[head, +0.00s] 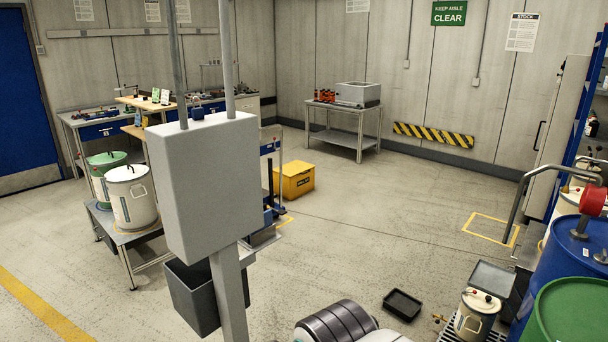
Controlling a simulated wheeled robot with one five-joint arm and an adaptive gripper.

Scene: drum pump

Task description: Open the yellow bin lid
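The yellow bin (294,181) stands on the floor near the middle of the room, in the head view. It is box-shaped, with a dark label on its front. Its yellow lid (293,168) appears flat and closed on top. The bin is small in the picture, so any handle or latch cannot be made out. A blue and dark wheeled piece of equipment (270,212) stands in front of its left side. My gripper is not in view.
A pale grey box (205,180) on a post blocks the left-centre view. A black tray (402,304) lies on the floor. Blue (565,268) and green (575,315) drums crowd the right. A grey table (345,132) stands behind. Floor right of the bin is clear.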

